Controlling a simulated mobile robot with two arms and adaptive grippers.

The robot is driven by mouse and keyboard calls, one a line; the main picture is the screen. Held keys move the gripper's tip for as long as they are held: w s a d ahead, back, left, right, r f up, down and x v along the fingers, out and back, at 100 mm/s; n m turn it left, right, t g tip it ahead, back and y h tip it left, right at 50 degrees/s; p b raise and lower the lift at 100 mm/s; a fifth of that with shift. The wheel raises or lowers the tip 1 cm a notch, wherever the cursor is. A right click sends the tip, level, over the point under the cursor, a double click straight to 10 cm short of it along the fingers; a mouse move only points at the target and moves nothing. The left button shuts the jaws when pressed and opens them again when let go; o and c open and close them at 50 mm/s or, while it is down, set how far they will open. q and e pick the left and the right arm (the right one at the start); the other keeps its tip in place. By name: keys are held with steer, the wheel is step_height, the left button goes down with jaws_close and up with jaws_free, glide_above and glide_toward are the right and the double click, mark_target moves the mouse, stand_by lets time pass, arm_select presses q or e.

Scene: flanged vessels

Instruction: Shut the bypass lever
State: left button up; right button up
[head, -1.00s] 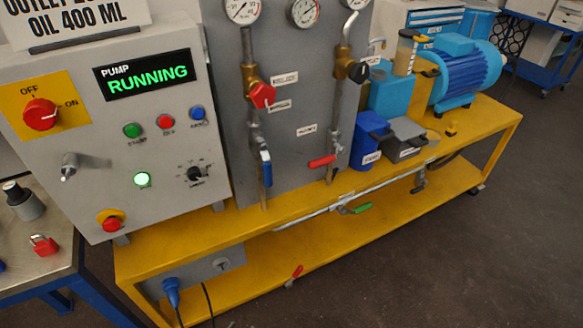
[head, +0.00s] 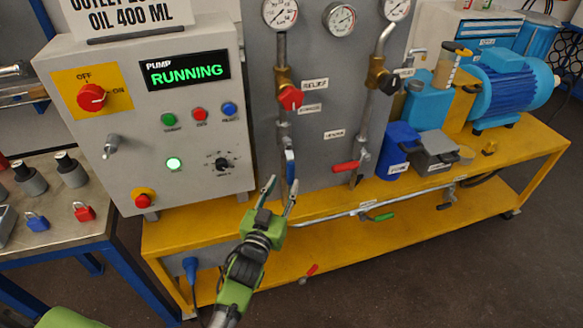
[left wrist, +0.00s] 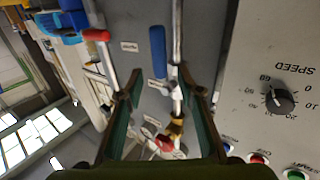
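A blue-handled lever (head: 290,165) hangs down on the left pipe of the grey panel. A red-handled lever (head: 345,167) lies nearly level on the right pipe. I cannot read which lever the small labels name as bypass. My left gripper (head: 281,187) is open and empty, pointing up at the panel just below and in front of the blue lever. In the left wrist view the blue handle (left wrist: 158,52) shows between and beyond the spread fingertips (left wrist: 160,77), with no contact visible. The red handle (left wrist: 97,34) lies left, outside the fingers. My right gripper is not in view.
The control box (head: 195,130) reads RUNNING and stands close left of the gripper. A blue box (head: 398,150) and motor (head: 510,85) stand right. Floor in front is clear.

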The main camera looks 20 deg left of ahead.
mark_target(289, 172)
arm_select(q)
steer(key=w, duration=0.7)
steer(key=shift+w, duration=0.35)
jaws_close()
